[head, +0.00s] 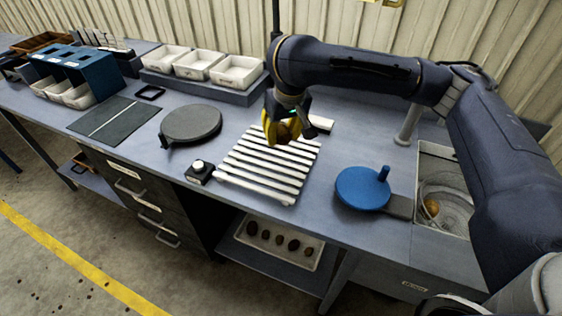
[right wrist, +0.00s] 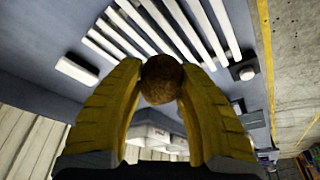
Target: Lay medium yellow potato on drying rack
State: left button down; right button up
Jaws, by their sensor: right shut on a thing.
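The drying rack (head: 262,175) is a set of white parallel slats on the grey-blue bench, seen in the middle of the head view. It also shows at the top of the right wrist view (right wrist: 165,27). My right gripper (head: 281,138) has yellow fingers and is over the far end of the rack. It is shut on a brownish-yellow potato (right wrist: 161,80), which sits between the fingertips in the right wrist view. I cannot tell the exact gap between potato and slats. My left gripper is not in view.
A round dark plate (head: 191,124) and a small black box with a knob (head: 199,171) stand left of the rack. A blue round lid (head: 362,189) lies right, beside a sink holding a basket (head: 444,207). White bins (head: 237,72) stand behind. A tray with several dark potatoes (head: 279,243) is below.

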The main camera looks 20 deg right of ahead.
aim_at(286, 140)
jog(key=shift+f, duration=5.4)
jog(key=shift+f, duration=0.15)
jog(key=o, duration=1.1)
jog(key=shift+o, duration=0.2)
jog(key=shift+r, duration=0.65)
jog(key=shift+v, duration=5.5)
jog(key=shift+s, duration=0.1)
